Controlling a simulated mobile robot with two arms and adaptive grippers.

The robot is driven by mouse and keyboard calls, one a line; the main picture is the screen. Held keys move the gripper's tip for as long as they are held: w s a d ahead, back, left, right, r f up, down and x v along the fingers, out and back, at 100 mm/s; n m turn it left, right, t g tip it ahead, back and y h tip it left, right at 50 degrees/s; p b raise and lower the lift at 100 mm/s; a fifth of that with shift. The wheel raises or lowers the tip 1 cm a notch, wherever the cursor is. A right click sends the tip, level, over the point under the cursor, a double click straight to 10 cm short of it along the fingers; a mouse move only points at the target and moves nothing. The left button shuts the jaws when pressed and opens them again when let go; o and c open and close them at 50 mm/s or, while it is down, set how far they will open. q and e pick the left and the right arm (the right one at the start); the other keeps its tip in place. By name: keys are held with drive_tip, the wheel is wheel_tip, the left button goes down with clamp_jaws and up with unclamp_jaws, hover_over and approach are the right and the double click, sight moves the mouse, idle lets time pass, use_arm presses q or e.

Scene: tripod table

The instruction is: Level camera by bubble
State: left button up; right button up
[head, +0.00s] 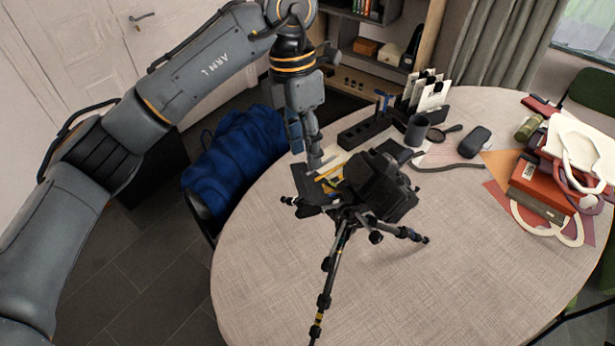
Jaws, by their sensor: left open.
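A black camera (380,185) sits on a small black tripod (338,255) on the round table. The camera looks tilted relative to the table. The tripod's legs are spread, one toward the front edge and one to the right. My left gripper (314,160) points down just behind and left of the camera, above the table. It is open and appears to hold nothing. Whether its fingertips touch the camera or tripod cannot be told. The bubble level is too small or hidden to make out. My right gripper is not in view.
A dark mug (417,130), a black organizer (363,133) and a dark case (474,142) stand behind the camera. A blue bag (237,152) is left of the table (440,290).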

use_arm(q)
drive_tip(key=p, duration=0.3)
hover_over(308, 208)
drive_tip(key=f, duration=0.6)
drive_tip(key=shift+w+a+f, duration=0.2)
drive_tip(key=shift+a+f, duration=0.05)
drive_tip(key=shift+f, duration=0.05)
drive_tip(key=f, duration=0.2)
drive_tip(key=f+p, duration=0.1)
drive_tip(key=f, duration=0.2)
drive_tip(key=shift+s+d+f, duration=0.1)
drive_tip(key=shift+s+d, duration=0.05)
drive_tip(key=shift+d, duration=0.05)
drive_tip(key=shift+f+p, duration=0.25)
drive_tip(key=shift+p, duration=0.05)
drive_tip(key=shift+f, duration=0.25)
drive_tip(key=shift+c, duration=0.3)
clamp_jaws()
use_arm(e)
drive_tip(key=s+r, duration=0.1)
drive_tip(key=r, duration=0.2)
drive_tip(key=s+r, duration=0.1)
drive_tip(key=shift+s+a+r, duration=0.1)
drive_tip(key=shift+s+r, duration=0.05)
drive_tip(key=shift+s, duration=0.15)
